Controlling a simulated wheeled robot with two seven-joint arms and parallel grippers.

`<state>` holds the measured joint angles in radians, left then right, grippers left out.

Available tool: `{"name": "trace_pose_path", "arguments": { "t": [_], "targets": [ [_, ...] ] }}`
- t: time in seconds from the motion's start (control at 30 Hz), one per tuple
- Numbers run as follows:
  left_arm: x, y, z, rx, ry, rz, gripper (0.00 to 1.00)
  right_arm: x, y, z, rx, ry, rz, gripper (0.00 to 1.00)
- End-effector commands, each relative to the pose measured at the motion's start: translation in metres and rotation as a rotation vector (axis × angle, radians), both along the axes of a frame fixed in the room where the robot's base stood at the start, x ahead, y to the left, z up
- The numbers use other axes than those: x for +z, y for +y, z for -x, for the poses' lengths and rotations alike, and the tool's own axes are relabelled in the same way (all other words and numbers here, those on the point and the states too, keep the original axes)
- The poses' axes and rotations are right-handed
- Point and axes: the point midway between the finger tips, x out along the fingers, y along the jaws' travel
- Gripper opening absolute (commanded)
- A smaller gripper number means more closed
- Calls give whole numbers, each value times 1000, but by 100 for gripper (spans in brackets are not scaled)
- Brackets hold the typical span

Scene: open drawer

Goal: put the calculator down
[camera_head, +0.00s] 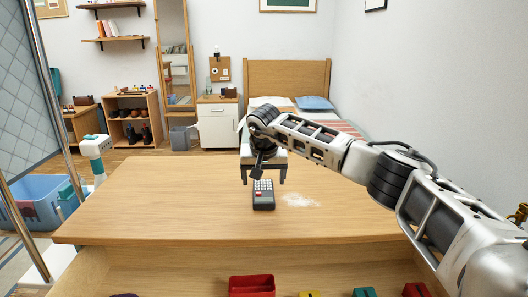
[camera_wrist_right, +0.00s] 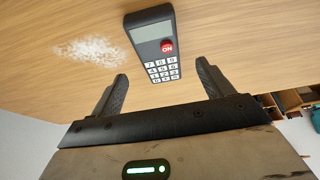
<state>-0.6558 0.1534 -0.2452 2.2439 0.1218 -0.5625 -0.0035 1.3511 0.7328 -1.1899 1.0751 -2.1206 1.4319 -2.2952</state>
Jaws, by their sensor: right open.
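A dark calculator (camera_head: 263,202) with light keys and one red key lies on the wooden table (camera_head: 150,205), near the middle. In the right wrist view the calculator (camera_wrist_right: 153,38) shows its grey display and red "ON" key, beyond the fingertips. My right gripper (camera_head: 264,180) is open above the keypad end of the calculator. In the right wrist view its two fingers (camera_wrist_right: 163,73) are spread apart with nothing held between them. My left gripper is not in view.
A patch of white powder (camera_head: 300,200) lies right of the calculator. Below the table's front edge an open drawer (camera_head: 190,270) holds a red tray (camera_head: 251,286) and several small coloured items. The table's left side is clear.

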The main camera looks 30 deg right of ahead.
Motion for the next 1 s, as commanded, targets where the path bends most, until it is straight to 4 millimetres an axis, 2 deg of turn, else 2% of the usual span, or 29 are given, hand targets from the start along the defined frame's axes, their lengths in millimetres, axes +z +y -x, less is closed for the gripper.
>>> {"name": "trace_pose_path", "arguments": {
  "t": [0.03,0.1,0.33,0.5,0.77,0.87,1.0],
  "targets": [
    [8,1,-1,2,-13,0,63,16,2,4,2,-6,1,79],
    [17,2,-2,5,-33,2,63,32,5,10,1,-5,2,79],
    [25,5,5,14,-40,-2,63,77,16,26,0,-3,1,79],
    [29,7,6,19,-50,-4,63,95,20,33,-1,-2,0,79],
    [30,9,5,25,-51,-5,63,100,22,36,-1,0,0,79],
    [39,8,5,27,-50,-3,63,109,22,35,-1,-1,0,79],
    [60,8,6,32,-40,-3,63,137,22,35,-1,-1,0,79]
  ]
}}
